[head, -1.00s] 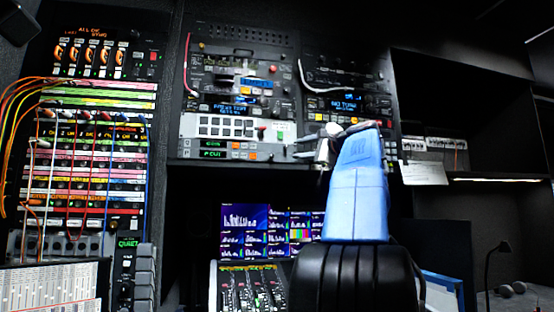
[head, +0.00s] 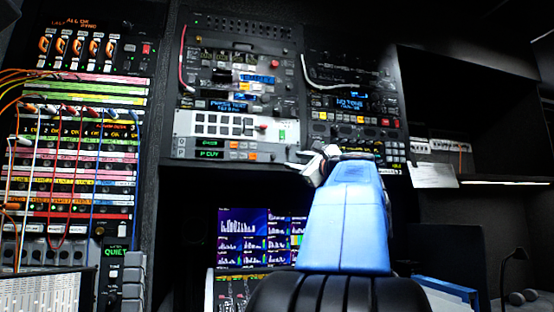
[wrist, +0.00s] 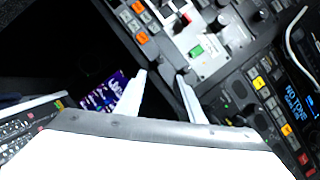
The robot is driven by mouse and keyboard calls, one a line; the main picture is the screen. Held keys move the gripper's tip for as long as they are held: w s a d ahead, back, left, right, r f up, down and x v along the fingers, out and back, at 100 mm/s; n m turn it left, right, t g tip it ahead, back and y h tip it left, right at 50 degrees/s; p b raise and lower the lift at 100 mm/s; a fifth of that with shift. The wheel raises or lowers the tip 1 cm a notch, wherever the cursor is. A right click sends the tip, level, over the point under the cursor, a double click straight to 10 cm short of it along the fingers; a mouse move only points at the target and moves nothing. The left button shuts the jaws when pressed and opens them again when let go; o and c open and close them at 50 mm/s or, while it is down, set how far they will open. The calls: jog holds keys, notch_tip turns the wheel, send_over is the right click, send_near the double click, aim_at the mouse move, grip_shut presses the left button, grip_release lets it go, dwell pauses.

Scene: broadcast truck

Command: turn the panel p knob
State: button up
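A narrow strip panel marked P (head: 208,154), with green displays and orange buttons, sits at the bottom of the middle rack. The panel's orange buttons (wrist: 141,38) lie above the fingertips. A small dark shape, possibly the knob (wrist: 180,69), is close to the right fingertip. I cannot tell whether they touch.
A white button panel (head: 220,125) is directly above the strip. A display rack (head: 352,100) stands to the right. Monitors (head: 260,235) glow in the dark recess below. A cabled patch bay (head: 80,150) fills the left.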

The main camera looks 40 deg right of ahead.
aim_at(275, 157)
jog(key=x, duration=1.2)
jog(key=shift+w+d, duration=0.1)
jog(key=shift+w, duration=0.2)
jog(key=shift+r, duration=0.1)
grip_shut()
